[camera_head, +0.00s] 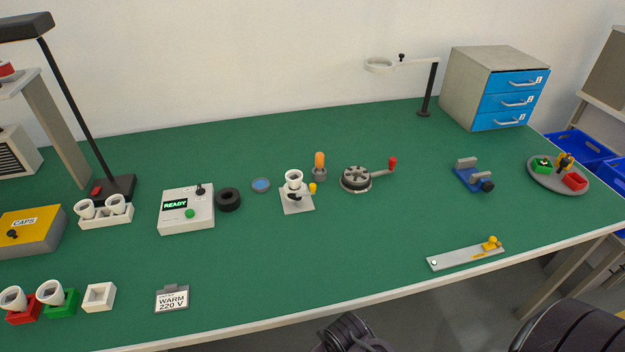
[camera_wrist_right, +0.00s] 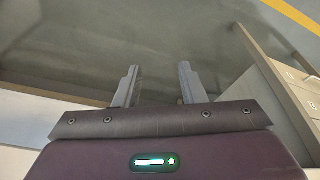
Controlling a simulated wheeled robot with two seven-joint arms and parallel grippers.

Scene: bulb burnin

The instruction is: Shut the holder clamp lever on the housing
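The holder (camera_head: 298,206) is a light grey plate near the middle of the green bench. A white cup-shaped housing (camera_head: 294,178) stands upright on it with a dark band below. The clamp lever's yellow knob (camera_head: 312,188) is at the right side of the housing and sticks up; I cannot tell how far the lever is turned. My right gripper (camera_wrist_right: 158,84) shows in the right wrist view with its fingers apart and nothing between them, over the floor, away from the holder. My left gripper is not in view.
A tester box reading READY (camera_head: 187,211) and a black ring (camera_head: 228,199) lie left of the holder. An orange-topped piece in a grey cup (camera_head: 320,170) stands close behind it, and a crank wheel (camera_head: 356,179) to the right.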

